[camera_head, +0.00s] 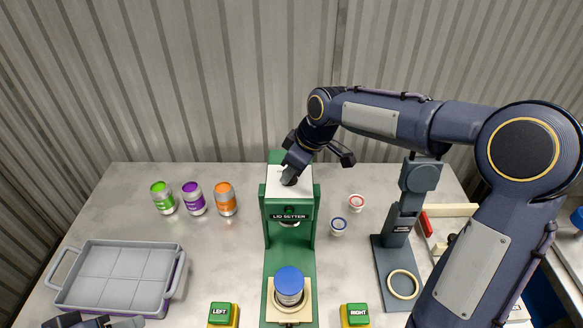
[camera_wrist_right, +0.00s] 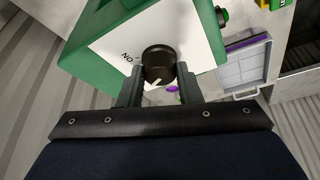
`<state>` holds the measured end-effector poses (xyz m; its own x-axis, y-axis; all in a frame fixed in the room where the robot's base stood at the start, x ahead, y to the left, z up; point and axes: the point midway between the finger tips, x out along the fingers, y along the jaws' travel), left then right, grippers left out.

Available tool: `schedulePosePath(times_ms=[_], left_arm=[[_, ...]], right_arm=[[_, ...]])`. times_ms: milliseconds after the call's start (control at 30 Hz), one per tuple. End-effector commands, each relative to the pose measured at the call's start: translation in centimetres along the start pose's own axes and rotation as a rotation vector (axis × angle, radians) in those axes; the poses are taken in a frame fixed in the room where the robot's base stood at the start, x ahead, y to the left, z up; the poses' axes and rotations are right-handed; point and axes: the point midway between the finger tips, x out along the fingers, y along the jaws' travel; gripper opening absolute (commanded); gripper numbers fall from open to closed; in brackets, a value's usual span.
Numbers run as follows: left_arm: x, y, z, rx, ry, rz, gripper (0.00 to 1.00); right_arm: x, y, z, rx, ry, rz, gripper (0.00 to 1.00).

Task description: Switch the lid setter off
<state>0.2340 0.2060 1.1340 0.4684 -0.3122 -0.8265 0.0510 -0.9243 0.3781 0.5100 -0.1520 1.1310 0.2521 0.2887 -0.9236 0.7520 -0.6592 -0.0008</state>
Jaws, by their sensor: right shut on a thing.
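The green lid setter (camera_head: 290,216) stands mid-table, with a white plate on top carrying a black round knob (camera_wrist_right: 158,63). My right gripper (camera_wrist_right: 160,88) is shut on this knob, one finger on each side. The knob's white pointer points down and slightly left in the right wrist view, apart from the "ON" mark (camera_wrist_right: 127,57); no other mark is readable. In the head view my right gripper (camera_head: 291,172) covers most of the knob. A can with a blue lid (camera_head: 289,281) stands in the lid setter's front holder. My left gripper (camera_head: 95,322) is partly cut off at bottom left.
Green (camera_head: 163,197), purple (camera_head: 194,198) and orange (camera_head: 224,198) cans stand left of the machine. A grey tray (camera_head: 66,275) lies at left. LEFT (camera_head: 222,314) and RIGHT (camera_head: 355,314) buttons flank the front. A dark stand (camera_head: 395,240) is at right.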

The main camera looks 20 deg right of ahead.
Motion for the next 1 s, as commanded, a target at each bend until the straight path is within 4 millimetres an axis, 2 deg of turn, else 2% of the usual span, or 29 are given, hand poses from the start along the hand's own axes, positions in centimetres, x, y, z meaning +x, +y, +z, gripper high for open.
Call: schedulePosePath(times_ms=[667, 700, 833, 1000], left_arm=[[-0.08, 0.03, -0.04, 0.000, 0.000, 0.000, 0.49], [-0.08, 0.03, -0.04, 0.000, 0.000, 0.000, 0.49], [-0.08, 0.04, -0.04, 0.000, 0.000, 0.000, 0.49], [-0.08, 0.04, -0.04, 0.000, 0.000, 0.000, 0.49]], right_arm=[[0.00, 0.05, 0.01, -0.059, -0.001, -0.023, 0.09], [0.01, 0.05, 0.01, -0.059, -0.001, -0.023, 0.35], [0.00, 0.05, 0.01, -0.058, -0.001, -0.023, 0.52], [0.00, 0.04, 0.00, -0.058, -0.001, -0.023, 0.53]])
